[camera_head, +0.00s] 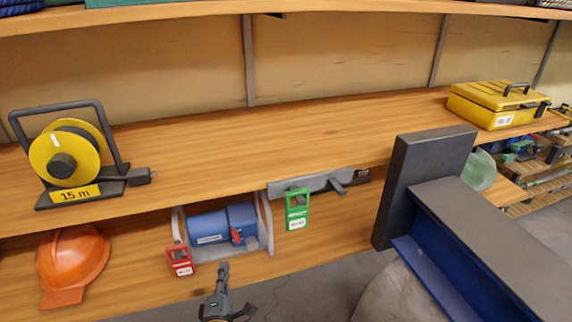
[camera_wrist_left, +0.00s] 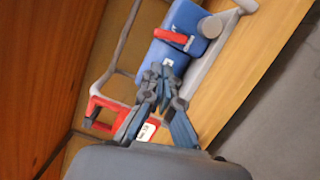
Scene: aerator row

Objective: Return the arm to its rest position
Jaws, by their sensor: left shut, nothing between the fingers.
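My left gripper (camera_head: 221,272) shows at the bottom of the head view, in front of the lower shelf. Its fingers are closed together with nothing between them. It also shows in the left wrist view (camera_wrist_left: 160,75), with its fingertips in front of a blue motor unit (camera_wrist_left: 178,40). The blue unit (camera_head: 222,227) sits in a grey frame on the lower shelf, and a red lever is on it. A red tag (camera_head: 180,261) hangs at the frame's left side. It is partly hidden behind the fingers in the wrist view (camera_wrist_left: 105,112). My right gripper is not in view.
An orange helmet (camera_head: 72,262) and a green tag (camera_head: 297,210) are at the lower shelf. A yellow cable reel (camera_head: 68,155) and yellow toolbox (camera_head: 498,103) stand on the upper shelf (camera_head: 290,135). A dark post and blue beam (camera_head: 470,270) are at right. Grey floor shows below.

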